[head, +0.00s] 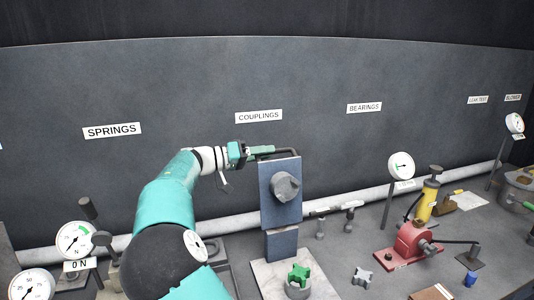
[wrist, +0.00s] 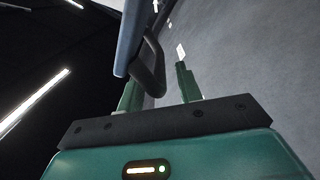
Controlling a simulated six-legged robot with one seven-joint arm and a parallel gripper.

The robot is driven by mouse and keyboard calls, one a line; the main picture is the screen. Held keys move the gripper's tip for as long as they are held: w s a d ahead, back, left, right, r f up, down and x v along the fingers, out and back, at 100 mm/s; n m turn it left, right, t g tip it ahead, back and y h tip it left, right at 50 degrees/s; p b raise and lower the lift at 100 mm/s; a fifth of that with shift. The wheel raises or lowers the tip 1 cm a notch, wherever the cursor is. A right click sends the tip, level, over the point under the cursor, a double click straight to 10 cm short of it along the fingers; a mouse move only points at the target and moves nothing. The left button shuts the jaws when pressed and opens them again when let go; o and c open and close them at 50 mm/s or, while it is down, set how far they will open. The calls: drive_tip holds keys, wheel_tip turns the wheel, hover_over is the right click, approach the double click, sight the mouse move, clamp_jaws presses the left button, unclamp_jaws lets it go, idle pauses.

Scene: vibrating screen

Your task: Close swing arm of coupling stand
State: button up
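The coupling stand has an upright blue swing arm (head: 281,209) with a round grey coupling half (head: 285,186) on its face. A dark bar handle (head: 288,151) is at the swing arm's top. Below are a light base plate (head: 262,277) and a green star-shaped insert (head: 299,273) on a grey hub. My gripper (head: 272,152) is at the handle, coming from the left. In the wrist view, my gripper's green fingers (wrist: 158,83) are apart. The dark handle loop (wrist: 148,68) reaches between them, nearer the left finger; the right finger is clear of it. Contact with the left finger is unclear.
A grey star piece (head: 362,277) lies right of the stand. Two small tools (head: 335,217) stand behind it. A red hand-cranked unit (head: 410,243) and a gauge (head: 401,166) are farther right. Gauges (head: 75,240) stand at lower left. A pale pipe (head: 240,222) runs along the wall.

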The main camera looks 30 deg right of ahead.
drive_tip(key=shift+s+d, duration=0.2)
drive_tip(key=shift+d, duration=0.5)
clamp_jaws()
